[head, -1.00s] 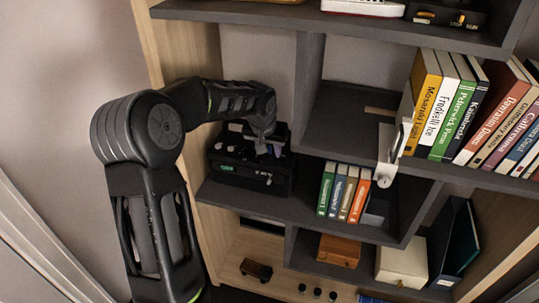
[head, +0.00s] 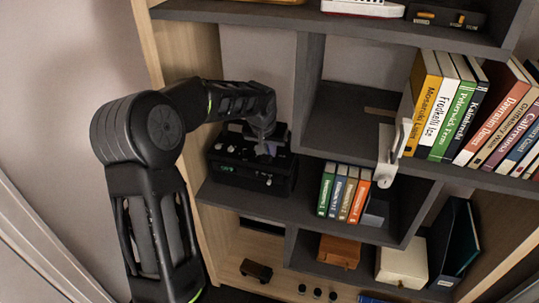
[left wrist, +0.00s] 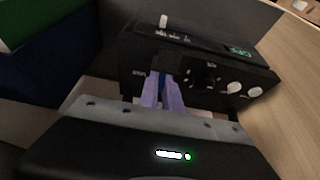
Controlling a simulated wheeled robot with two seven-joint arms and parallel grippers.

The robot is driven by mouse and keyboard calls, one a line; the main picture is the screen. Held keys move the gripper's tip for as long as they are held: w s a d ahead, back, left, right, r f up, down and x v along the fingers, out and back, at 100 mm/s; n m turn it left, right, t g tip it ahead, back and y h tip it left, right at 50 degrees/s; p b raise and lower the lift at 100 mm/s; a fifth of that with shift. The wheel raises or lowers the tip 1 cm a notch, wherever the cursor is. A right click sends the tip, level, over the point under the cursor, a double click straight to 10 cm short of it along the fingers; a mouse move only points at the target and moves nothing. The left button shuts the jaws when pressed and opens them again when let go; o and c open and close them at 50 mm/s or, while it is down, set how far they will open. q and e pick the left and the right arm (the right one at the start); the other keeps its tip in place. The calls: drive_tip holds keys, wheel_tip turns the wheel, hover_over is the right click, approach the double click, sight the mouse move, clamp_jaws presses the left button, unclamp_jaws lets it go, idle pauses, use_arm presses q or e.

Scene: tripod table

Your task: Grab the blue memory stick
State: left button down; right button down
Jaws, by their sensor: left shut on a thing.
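The blue memory stick (left wrist: 162,80) shows as a small dark blue sliver between my left fingertips in the left wrist view. Most of it is hidden by the fingers. My left gripper (left wrist: 163,92) has pale purple fingers closed on it, right at the front of a black device with knobs (left wrist: 205,75). I cannot tell whether the stick is still in the device. In the head view my left gripper (head: 266,149) is low over the same black device (head: 228,172) on the middle shelf. My right gripper is not in view.
The shelf unit's upright (head: 309,90) stands just right of my left gripper. Small upright books (head: 344,193) are on the same shelf to the right. Larger books (head: 455,110) fill the right shelf. A white handle-like object (head: 388,155) is on the shelf edge.

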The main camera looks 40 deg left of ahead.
use_arm(q)
drive_tip(key=shift+r, duration=0.1)
wheel_tip(320, 180, up, 10)
drive_tip(key=shift+f, duration=0.1)
idle(0.4)
idle(0.5)
